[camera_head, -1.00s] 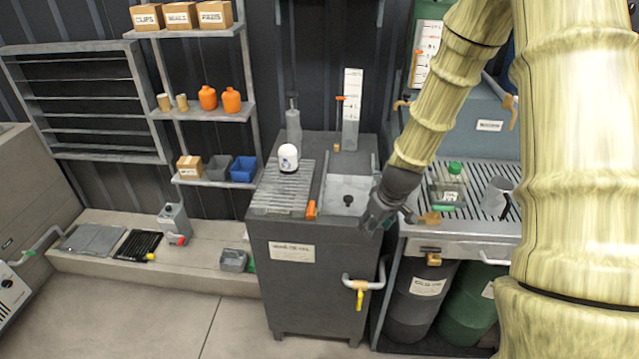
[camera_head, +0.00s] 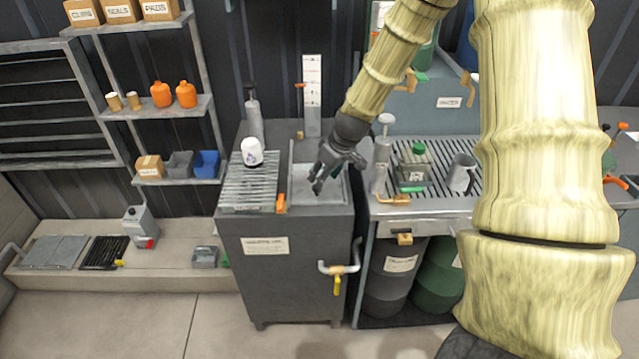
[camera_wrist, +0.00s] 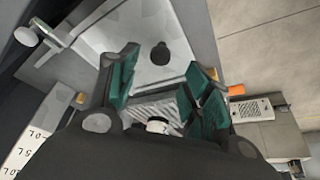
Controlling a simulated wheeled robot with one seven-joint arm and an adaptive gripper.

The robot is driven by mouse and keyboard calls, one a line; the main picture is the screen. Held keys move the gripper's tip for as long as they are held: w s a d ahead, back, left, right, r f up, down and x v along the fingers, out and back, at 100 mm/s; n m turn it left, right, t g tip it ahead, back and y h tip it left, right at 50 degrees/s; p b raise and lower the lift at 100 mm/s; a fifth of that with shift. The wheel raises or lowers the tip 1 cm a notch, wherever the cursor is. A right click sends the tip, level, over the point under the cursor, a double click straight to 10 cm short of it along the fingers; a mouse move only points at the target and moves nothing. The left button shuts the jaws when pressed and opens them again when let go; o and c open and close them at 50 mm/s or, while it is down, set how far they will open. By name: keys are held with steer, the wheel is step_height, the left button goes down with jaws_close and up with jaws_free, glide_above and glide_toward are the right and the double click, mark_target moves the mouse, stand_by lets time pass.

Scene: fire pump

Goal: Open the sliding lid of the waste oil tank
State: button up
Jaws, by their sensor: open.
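The waste oil tank (camera_head: 290,262) is a dark grey cabinet in the middle of the head view. Its sliding lid (camera_head: 336,193) is a light grey panel in the right half of the top. The lid also shows in the wrist view (camera_wrist: 190,25), with a black round knob (camera_wrist: 160,53) on it. My gripper (camera_head: 319,182) is above the lid, pointing down. In the wrist view, its two teal-padded fingers (camera_wrist: 163,68) are apart and empty, with the knob between and beyond their tips. In the head view the gripper hides the knob or blends with it.
A slatted grille (camera_head: 248,187) with a white bottle (camera_head: 252,152) covers the left half of the top. An orange latch-like piece (camera_head: 281,203) lies between grille and lid. A tall gauge (camera_head: 312,95) stands behind. The slatted bench (camera_head: 445,180) with bottles is close on the right.

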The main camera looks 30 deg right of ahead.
steer(key=shift+p+x, duration=0.55)
steer(key=shift+x, duration=2.45)
jaws_close()
